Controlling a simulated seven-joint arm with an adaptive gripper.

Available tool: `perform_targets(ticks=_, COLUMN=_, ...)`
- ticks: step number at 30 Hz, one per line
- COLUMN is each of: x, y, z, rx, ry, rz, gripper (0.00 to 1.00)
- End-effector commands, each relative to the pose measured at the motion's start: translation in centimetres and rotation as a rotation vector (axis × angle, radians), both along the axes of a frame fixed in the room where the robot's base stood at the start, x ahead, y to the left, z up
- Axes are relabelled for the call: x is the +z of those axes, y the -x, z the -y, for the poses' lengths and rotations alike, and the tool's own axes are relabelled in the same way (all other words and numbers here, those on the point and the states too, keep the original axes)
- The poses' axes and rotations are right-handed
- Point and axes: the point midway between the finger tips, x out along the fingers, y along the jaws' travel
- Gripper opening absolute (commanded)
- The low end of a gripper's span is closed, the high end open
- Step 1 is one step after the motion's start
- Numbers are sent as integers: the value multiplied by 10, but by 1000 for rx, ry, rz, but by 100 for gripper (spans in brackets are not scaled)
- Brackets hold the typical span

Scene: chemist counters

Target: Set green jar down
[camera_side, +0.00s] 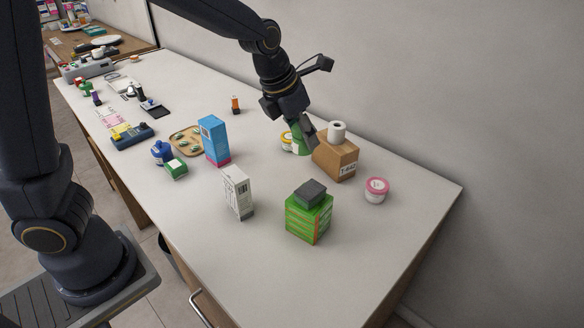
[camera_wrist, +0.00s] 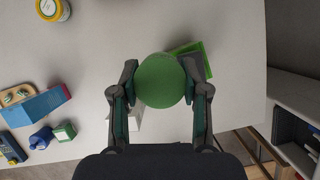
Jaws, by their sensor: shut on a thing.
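The green jar (camera_wrist: 160,80) sits between the two fingers of my gripper (camera_wrist: 160,88) in the wrist view, with its round green top facing the camera. My gripper is shut on it. In the side view my gripper (camera_side: 303,130) points down at the back of the counter, beside the brown box, and part of the green jar (camera_side: 299,143) shows there. A jar with a yellow lid (camera_side: 287,141) stands close to its left in that picture. The gap between the green jar's base and the counter cannot be made out.
The brown box (camera_side: 336,159) carries a white roll (camera_side: 337,131) just right of my gripper. A pink-lidded jar (camera_side: 376,190), green boxes (camera_side: 308,221) under a dark block, a white carton (camera_side: 238,193) and a blue box (camera_side: 214,140) stand nearby. The counter's front right is clear.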

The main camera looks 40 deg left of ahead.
Motion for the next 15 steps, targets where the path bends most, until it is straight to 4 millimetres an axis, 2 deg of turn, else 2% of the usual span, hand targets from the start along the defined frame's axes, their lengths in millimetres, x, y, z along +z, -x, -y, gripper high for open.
perform_targets(ticks=1, x=1, y=20, z=25, rx=-72, ry=4, rz=2, gripper=11)
perform_targets(ticks=3, x=1, y=50, z=54, rx=-173, ry=3, rz=2, gripper=11)
perform_targets(ticks=6, x=-1, y=94, z=88, rx=-315, ry=2, rz=2, gripper=11)
perform_targets(ticks=10, x=-4, y=141, z=114, rx=-468, ry=0, rz=2, gripper=11)
perform_targets(ticks=15, x=-8, y=181, z=129, rx=-601, ry=1, rz=1, gripper=11)
